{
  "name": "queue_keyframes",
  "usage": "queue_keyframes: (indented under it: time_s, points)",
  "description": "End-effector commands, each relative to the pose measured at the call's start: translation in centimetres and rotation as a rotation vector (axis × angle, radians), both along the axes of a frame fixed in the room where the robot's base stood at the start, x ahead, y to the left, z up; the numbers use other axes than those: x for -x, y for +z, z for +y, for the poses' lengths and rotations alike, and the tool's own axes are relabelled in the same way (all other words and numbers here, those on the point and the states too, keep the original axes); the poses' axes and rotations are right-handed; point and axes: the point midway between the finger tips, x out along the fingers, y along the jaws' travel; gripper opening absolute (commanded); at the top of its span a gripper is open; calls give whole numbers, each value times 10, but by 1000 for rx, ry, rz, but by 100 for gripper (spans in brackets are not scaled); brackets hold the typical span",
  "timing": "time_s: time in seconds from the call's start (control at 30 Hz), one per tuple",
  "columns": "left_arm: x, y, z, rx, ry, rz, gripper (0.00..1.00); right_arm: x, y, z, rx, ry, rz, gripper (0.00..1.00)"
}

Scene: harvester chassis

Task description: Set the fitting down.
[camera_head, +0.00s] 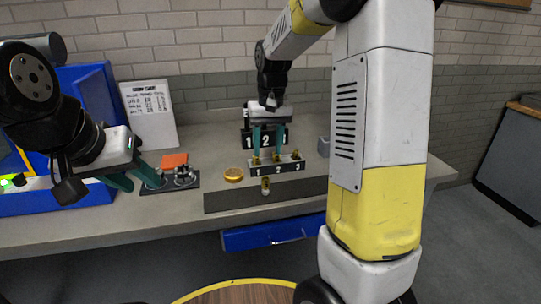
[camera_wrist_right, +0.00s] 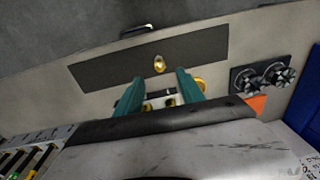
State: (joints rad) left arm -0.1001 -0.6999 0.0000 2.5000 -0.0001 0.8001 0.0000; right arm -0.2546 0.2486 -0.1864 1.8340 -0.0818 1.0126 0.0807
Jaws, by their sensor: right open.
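A small brass fitting (camera_head: 265,186) is on the dark strip (camera_head: 225,199) at the front of the bench; it also shows in the right wrist view (camera_wrist_right: 159,64). Behind it stands a rack marked 1, 2, 3 (camera_head: 287,166) with small brass pieces on top. My right gripper (camera_head: 267,150) is open over the rack, its teal fingers apart, with brass pieces (camera_wrist_right: 168,102) showing between them in the wrist view. Nothing is clearly held. My left gripper (camera_head: 135,178) is at the left, fingers apart and empty, beside a black plate with knobs (camera_head: 170,185).
A gold disc (camera_head: 234,174) lies left of the rack. An orange block (camera_head: 174,160) and a written sheet (camera_head: 150,112) are further left, near a blue case (camera_head: 85,80). Bench to the right is mostly clear.

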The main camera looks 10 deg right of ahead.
Motion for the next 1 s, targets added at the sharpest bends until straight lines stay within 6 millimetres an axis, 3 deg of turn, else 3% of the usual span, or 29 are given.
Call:
queue_keyframes:
  time_s: [0.03, 0.2, 0.4, 0.53, 0.7, 1.0]
  points:
    - [0, 0, 0, 0, 0, 0, 36, 16, 18, -4, -26, -5, -40, 46]
    - [0, 0, 0, 0, 0, 0, 36, 78, 61, -8, -94, 0, -170, 46]
    - [0, 0, 0, 0, 0, 0, 36, 153, 85, -9, -138, 8, -328, 46]
    - [0, 0, 0, 0, 0, 0, 36, 190, 86, -7, -145, 13, -412, 46]
    - [0, 0, 0, 0, 0, 0, 36, 215, 82, -6, -143, 15, -473, 46]
    - [0, 0, 0, 0, 0, 0, 36, 220, 81, -5, -143, 17, -485, 46]
